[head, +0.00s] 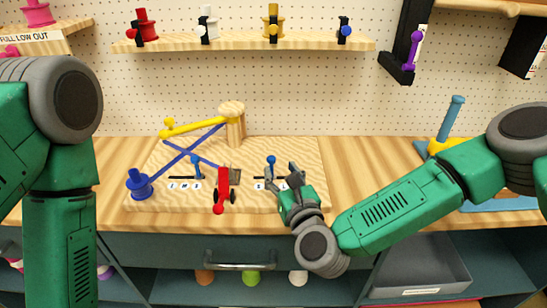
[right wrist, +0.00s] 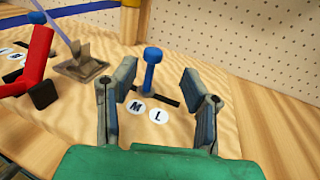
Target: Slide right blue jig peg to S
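The right blue jig peg (head: 270,168) stands upright in a short black slot on the wooden jig board (head: 315,160). In the right wrist view the peg (right wrist: 151,68) rises from the slot (right wrist: 168,98), with round M (right wrist: 136,107) and L (right wrist: 158,116) labels on the near side. The S label (head: 260,186) shows in the head view, left of the gripper. My right gripper (head: 292,181) is open and empty; in the wrist view the peg appears between its fingers (right wrist: 157,76), with no visible contact. My left gripper is outside the head view.
Left of the right slot are a red lever (head: 223,188) and a metal bracket (right wrist: 82,62). A second blue peg (head: 195,165), a dark blue spool (head: 139,184) and a wooden post (head: 232,125) stand farther left. A grey bin (head: 420,270) is below.

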